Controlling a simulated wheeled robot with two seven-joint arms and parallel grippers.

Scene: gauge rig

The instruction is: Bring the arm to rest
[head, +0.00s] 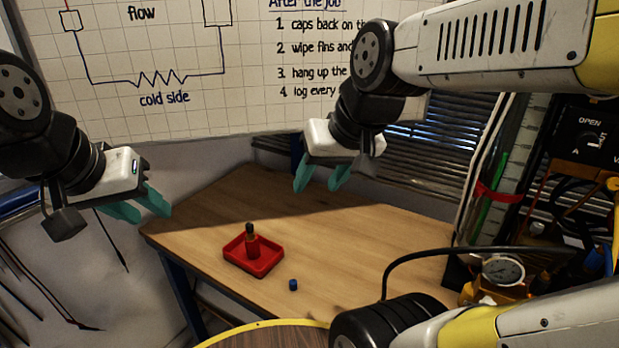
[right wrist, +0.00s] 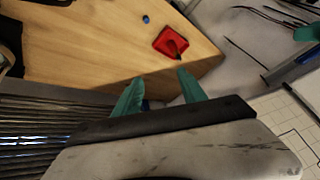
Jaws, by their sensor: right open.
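My right gripper (head: 322,177) is raised over the back of the wooden table, in front of the whiteboard and blinds. Its teal fingers are apart with nothing between them; they also show in the right wrist view (right wrist: 158,92). My left gripper (head: 145,205) hangs in the air left of the table, its teal fingers apart and empty. Part of it shows at the upper right edge of the right wrist view. Both grippers are clear of the table and of the things on it.
On the wooden table (head: 350,240) stands a red tray (head: 268,262) holding a dark-topped upright object (head: 251,240). A small blue cap (head: 293,285) lies beside it. A gauge (head: 502,270) with a black hose is at right. A whiteboard (head: 200,110) hangs behind.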

